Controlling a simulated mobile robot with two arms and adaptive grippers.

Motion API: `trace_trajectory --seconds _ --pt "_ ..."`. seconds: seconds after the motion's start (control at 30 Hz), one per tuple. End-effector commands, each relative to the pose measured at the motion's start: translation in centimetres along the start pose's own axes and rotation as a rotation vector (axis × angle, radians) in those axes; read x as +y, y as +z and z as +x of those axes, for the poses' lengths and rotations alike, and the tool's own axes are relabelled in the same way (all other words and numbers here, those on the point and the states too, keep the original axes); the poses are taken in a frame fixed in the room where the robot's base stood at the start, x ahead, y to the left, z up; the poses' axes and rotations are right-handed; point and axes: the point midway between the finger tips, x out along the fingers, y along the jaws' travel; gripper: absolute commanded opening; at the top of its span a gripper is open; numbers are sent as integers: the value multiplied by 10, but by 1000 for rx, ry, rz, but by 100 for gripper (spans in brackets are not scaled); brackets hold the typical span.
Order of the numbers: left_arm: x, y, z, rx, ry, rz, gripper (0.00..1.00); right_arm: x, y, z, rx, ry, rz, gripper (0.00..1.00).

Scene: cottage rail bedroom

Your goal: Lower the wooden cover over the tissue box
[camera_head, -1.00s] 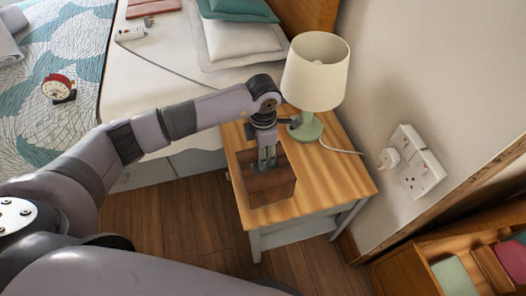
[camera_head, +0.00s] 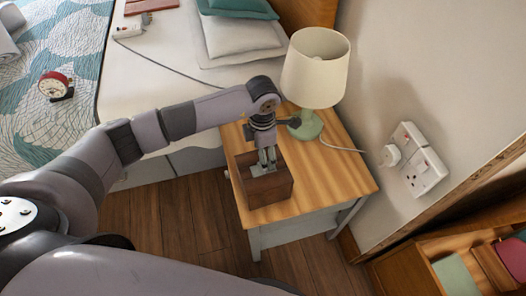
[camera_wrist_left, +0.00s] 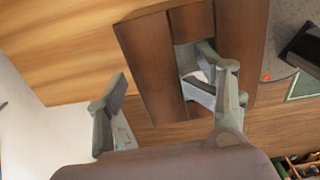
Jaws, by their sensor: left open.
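The wooden cover (camera_head: 272,190) is a dark brown box shape at the front left of the bedside table. My left gripper (camera_head: 267,160) points down at its top, with the fingers at the cover's upper opening. In the left wrist view, the cover (camera_wrist_left: 150,65) shows a slot with a pale grey-white patch inside. The left gripper (camera_wrist_left: 165,108) is open there, one finger left of the cover and the other over its slot side. The tissue box is not clearly visible; the cover hides that spot. My right gripper is out of view.
The bedside table (camera_head: 335,175) has free wood to the right of the cover. A cream lamp (camera_head: 315,75) with a green base stands close behind the gripper. A wall socket (camera_head: 420,170) is at right. The bed (camera_head: 150,75) lies behind my left arm.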

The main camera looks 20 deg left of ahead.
Motion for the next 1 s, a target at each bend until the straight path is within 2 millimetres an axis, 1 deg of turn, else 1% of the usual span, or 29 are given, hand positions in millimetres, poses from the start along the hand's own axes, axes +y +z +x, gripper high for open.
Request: trace_trajectory --seconds 0.17,0.23,0.37,0.47,0.7,0.8,0.9,1.0 --pt "0 0 -1 -1 -1 1 63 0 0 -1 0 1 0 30" --pt "0 1 -3 -2 -1 2 63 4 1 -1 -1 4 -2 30" --pt "0 2 -13 -5 0 2 63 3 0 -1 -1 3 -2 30" --pt "1 2 -31 -7 2 2 63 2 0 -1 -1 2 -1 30" --pt "1 1 -83 -6 4 1 63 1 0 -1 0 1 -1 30" --pt "0 1 -100 -5 3 2 63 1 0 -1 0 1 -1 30" --pt "0 1 -112 -4 1 0 63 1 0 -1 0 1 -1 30" --pt "0 0 -120 -3 2 1 63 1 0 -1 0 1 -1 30"
